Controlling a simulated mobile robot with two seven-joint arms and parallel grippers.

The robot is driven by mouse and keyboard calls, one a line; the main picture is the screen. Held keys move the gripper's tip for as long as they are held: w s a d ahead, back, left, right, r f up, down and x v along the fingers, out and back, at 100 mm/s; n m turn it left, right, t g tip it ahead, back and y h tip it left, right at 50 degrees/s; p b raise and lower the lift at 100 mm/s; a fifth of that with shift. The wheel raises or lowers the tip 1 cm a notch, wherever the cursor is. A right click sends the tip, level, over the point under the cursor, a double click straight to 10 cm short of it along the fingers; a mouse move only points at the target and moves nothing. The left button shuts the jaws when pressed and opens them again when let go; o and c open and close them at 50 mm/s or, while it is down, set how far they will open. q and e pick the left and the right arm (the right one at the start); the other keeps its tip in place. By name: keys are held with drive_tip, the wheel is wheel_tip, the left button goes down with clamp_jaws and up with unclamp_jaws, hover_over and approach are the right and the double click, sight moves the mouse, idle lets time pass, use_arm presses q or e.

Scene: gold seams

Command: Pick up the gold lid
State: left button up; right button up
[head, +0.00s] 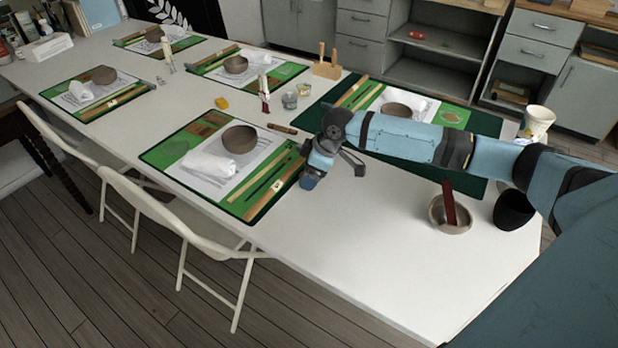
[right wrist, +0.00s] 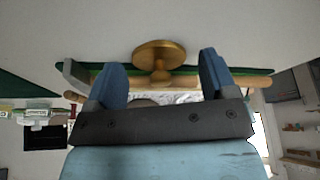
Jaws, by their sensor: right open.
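The gold lid (right wrist: 160,53) shows in the right wrist view as a round disc with a knob. It lies in line with the gap of my right gripper (right wrist: 161,66), at the level of the fingertips in the picture. The two blue fingers are spread wide, with clear space between each of them and the lid. In the head view my right gripper (head: 331,172) is low over the white table (head: 330,245), beside the near green mat (head: 178,150). I cannot make out the lid there; the gripper may hide it. My left gripper is not in view.
The near mat holds a brown bowl (head: 240,139), a white cloth (head: 210,167) and wooden tools. The table front is clear. Folding chairs (head: 190,228) line the left side.

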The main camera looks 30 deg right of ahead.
drive_tip(key=c, duration=0.9)
